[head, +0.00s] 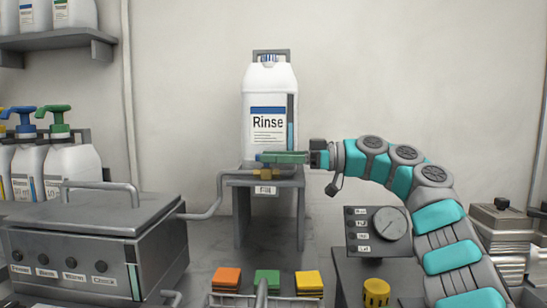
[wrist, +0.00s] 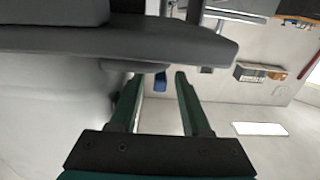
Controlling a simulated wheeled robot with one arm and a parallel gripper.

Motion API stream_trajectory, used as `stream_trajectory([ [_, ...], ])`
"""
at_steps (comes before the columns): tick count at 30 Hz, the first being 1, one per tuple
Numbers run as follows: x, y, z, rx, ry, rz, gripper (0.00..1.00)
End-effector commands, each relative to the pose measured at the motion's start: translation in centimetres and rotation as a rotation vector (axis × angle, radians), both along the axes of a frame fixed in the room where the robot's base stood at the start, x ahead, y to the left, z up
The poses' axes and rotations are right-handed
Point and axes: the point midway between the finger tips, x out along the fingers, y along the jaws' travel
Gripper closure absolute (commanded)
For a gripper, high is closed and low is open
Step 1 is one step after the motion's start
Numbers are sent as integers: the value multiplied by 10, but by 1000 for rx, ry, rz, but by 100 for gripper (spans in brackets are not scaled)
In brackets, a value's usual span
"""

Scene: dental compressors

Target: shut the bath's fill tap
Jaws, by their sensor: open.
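The bath (head: 95,245) is a grey metal box with a closed, handled lid at the left in the head view. A thin grey pipe (head: 205,212) runs from its right side up to the foot of the white Rinse container (head: 262,90), which stands on a small grey stand (head: 264,181). The fill tap appears to be there, but my gripper covers most of that spot and its handle position cannot be told. My gripper (head: 262,157) reaches left across the container's lower front. The wrist view shows its green fingers (wrist: 156,82) apart, with nothing clearly held between them.
A large grey slab (wrist: 130,45) lies close beyond the fingertips in the wrist view. Orange, green and yellow stacks (head: 267,280) sit in front. A gauge box (head: 376,230) stands beneath my arm. Pump bottles (head: 70,165) are at the left.

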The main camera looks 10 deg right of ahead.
Motion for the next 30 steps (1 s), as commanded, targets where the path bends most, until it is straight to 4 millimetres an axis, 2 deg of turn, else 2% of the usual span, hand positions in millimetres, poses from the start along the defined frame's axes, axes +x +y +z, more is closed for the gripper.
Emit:
stream_trajectory([
  [8, 1, 1, 0, 1, 0, -1, 55],
  [20, 1, 1, 1, 2, -1, -2, 100],
  [30, 1, 1, 1, 2, -1, -2, 100],
])
